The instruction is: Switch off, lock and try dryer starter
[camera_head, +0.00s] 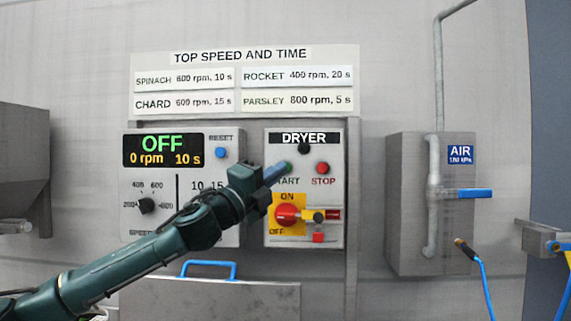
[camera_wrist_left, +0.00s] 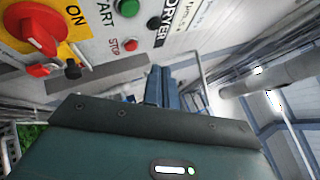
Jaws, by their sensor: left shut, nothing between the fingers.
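The grey dryer starter box (camera_head: 335,185) is on the wall in the middle of the head view. Its red rotary switch (camera_head: 286,215) sits on a yellow ON/OFF plate, also seen in the wrist view (camera_wrist_left: 35,28). A red and yellow piece with a dark knob (camera_head: 319,216) is right of the switch, with a small red block (camera_head: 318,238) below. My left gripper (camera_head: 278,174) is shut and empty, its tip by the green START button (camera_head: 288,165); contact cannot be told. The red STOP button (camera_head: 322,168) is clear. My right gripper is out of view.
A display panel (camera_head: 131,215) at left reads OFF, 0 rpm, 10 s. A lidded metal unit with a blue handle (camera_head: 208,264) stands below. An AIR box (camera_head: 408,205) with pipe, blue lever and hose is at right. A speed-and-time sign (camera_head: 245,54) hangs above.

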